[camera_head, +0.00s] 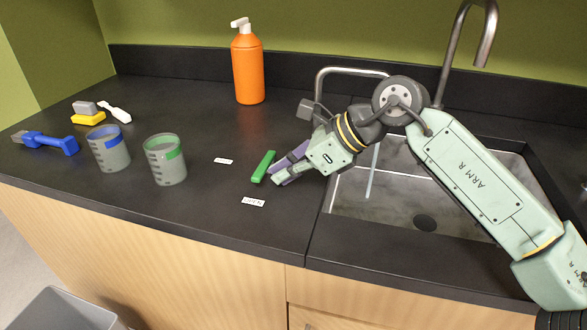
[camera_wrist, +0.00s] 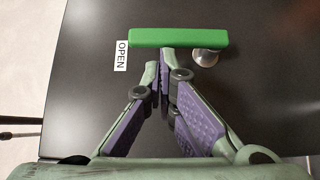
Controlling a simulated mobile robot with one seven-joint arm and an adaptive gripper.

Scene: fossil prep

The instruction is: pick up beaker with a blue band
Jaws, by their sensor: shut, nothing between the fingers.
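The beaker with a blue band (camera_head: 108,150) stands upright on the black counter at the left in the head view. It is grey and see-through, with dark marks. A similar beaker with a green band (camera_head: 166,162) stands to its right, a small gap apart. My gripper (camera_head: 277,176) is shut and empty, low over the counter by the sink, well right of both beakers. Its fingertips show close together in the wrist view (camera_wrist: 162,68), beside a green bar (camera_wrist: 178,37) on a metal post (camera_wrist: 206,57). Neither beaker shows in the wrist view.
The green bar also shows in the head view (camera_head: 263,166), between two white labels, one reading OPEN (camera_wrist: 121,56). A blue-handled tool (camera_head: 50,142), a yellow-and-grey brush (camera_head: 88,115) and a white brush (camera_head: 116,111) lie near the beakers. An orange pump bottle (camera_head: 248,70) stands behind. The sink (camera_head: 400,205) is right.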

